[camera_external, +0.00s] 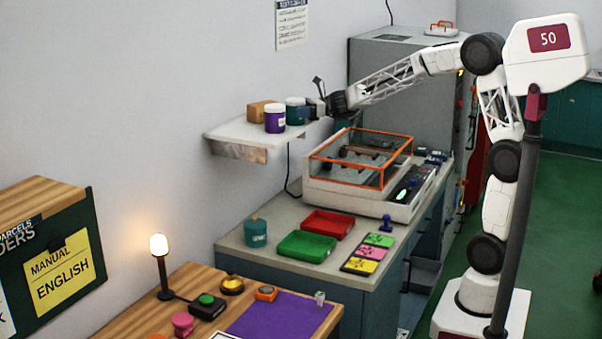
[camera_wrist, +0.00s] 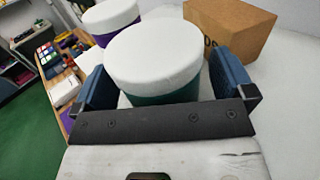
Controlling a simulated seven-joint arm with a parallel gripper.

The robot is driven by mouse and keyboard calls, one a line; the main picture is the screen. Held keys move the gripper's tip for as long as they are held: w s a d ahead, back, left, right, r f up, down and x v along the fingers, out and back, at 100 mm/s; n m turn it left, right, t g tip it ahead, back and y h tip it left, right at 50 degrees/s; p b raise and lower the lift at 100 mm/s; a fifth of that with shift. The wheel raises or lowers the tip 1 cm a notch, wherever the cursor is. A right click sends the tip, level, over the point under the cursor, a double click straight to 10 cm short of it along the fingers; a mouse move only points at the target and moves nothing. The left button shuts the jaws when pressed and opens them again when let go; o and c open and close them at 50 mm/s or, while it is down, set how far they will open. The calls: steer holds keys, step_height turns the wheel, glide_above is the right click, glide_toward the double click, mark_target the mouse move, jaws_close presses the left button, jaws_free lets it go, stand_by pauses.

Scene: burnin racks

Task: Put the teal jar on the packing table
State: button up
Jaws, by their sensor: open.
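A teal jar (camera_external: 296,112) with a white lid stands upright on the wall shelf. In the wrist view, the jar (camera_wrist: 154,58) is between the two blue fingers of my gripper (camera_wrist: 166,82). The fingers are open, one on each side of the jar; I cannot tell whether either touches it. In the external view my gripper (camera_external: 313,107) reaches the jar from the right. A wooden table (camera_external: 205,283) with a purple mat is at the lower front; I take it to be the packing table.
On the shelf (camera_external: 232,132), a purple jar (camera_external: 275,119) and a cardboard box (camera_external: 259,111) stand close to the teal jar. Below are an orange-framed glass case (camera_external: 360,158), red and green trays (camera_external: 307,246) and a teal canister (camera_external: 255,233). A lit lamp (camera_external: 160,258) stands on the wooden table.

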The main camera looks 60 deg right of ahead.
mark_target(295, 99)
steer(key=shift+w+a, duration=0.25)
steer(key=shift+a, duration=0.05)
stand_by(0.4)
steer(key=c, duration=1.1)
steer(key=shift+r, duration=0.15)
steer(key=shift+r, duration=1.55)
steer(key=s+r, duration=0.1)
steer(key=s, duration=1.5)
steer(key=shift+a+r, duration=0.3)
steer(key=shift+a, duration=0.1)
steer(key=shift+w+a, duration=0.1)
